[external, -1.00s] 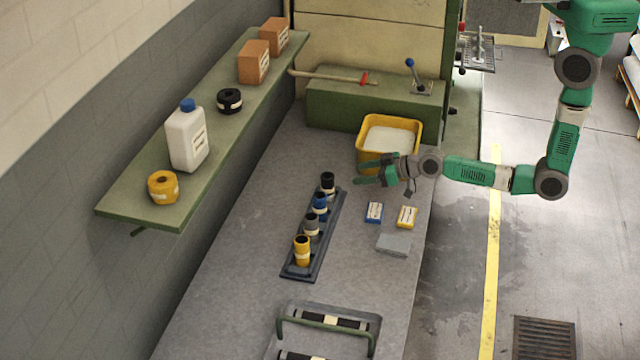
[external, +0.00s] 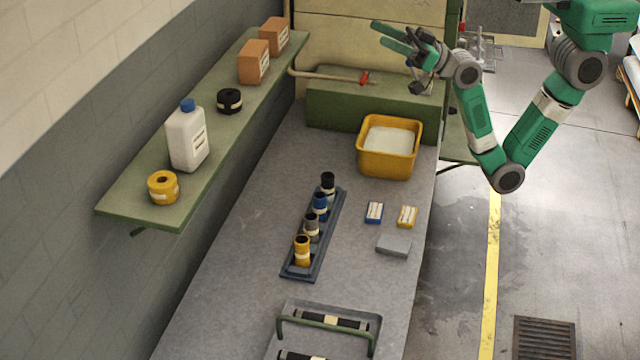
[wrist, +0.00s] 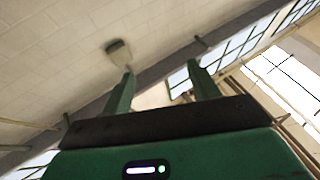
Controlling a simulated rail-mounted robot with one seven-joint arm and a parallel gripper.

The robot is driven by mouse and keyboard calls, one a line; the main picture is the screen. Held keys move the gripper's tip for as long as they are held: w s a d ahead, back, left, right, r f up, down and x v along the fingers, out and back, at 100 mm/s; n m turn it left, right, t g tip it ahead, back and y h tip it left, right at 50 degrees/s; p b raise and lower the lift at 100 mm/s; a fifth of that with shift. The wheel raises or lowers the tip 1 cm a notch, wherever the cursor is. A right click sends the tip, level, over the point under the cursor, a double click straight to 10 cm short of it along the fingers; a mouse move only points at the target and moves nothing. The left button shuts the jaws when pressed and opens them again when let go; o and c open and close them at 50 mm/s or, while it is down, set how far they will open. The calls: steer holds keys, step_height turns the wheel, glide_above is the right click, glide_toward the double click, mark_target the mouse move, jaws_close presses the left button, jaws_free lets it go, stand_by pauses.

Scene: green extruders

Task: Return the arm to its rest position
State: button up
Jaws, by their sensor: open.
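My green gripper (external: 388,36) is raised high over the back of the bench, above the green machine block, with its fingers pointing left in the external view. Its two fingers are spread apart and nothing is between them. In the wrist view my gripper (wrist: 160,82) shows both fingers apart, with wall, ceiling and windows behind them. My arm is folded at the elbow, which hangs beside the bench's right edge over the floor.
The bench holds a yellow bin (external: 365,160), a dark rack (external: 318,262) with several cylinders, two small boxes (external: 374,212) (external: 407,216), a grey block (external: 394,245) and a tray (external: 372,325). A shelf (external: 130,205) with a jug (external: 187,140) runs along the left wall. A lever (external: 413,75) stands below my gripper.

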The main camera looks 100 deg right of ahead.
steer(key=s+a+r+t+y, duration=0.1)
steer(key=s+a+r, duration=0.3)
steer(key=s+r, duration=0.2)
steer(key=shift+r+t, duration=0.4)
steer(key=shift+r, duration=0.15)
steer(key=shift+a, duration=0.1)
